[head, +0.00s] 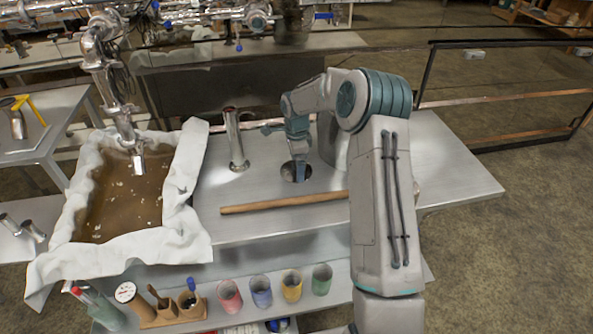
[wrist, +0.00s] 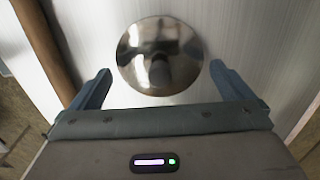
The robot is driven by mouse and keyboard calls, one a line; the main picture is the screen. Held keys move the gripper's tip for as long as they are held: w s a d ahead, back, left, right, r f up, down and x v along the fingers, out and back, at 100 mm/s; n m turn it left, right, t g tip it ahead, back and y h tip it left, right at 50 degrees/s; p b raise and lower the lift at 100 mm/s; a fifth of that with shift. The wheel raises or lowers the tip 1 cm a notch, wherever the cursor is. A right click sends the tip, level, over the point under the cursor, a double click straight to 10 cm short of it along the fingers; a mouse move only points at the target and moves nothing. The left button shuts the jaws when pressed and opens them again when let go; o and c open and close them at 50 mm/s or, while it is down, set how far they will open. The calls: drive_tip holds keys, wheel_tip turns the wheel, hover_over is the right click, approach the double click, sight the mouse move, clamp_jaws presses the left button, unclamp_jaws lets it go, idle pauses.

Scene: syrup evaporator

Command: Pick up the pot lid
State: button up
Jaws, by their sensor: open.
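The pot lid (wrist: 160,40) is a round, shiny metal disc with a dark knob at its middle, lying on the metal table. In the head view the lid (head: 290,173) shows as a dark disc, partly hidden by my gripper. My gripper (head: 300,172) points down over the lid. In the wrist view my gripper (wrist: 160,85) is open, with its two blue-grey fingers apart on either side of the lid's near edge. Nothing is between the fingertips except the view of the lid below. I cannot tell the exact height above it.
A wooden rod (head: 284,202) lies in front of the lid. A metal cylinder (head: 236,140) stands to the left. A cloth-lined pan (head: 190,165) of brown liquid is at the far left. Coloured cups (head: 261,291) stand on the lower shelf. The table's right side (head: 450,175) is clear.

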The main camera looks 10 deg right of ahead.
drive_tip(key=shift+f, duration=0.95)
drive_tip(key=shift+c, duration=0.3)
drive_tip(key=c, duration=0.6)
drive_tip(key=shift+o, duration=0.2)
drive_tip(key=shift+r, duration=0.1)
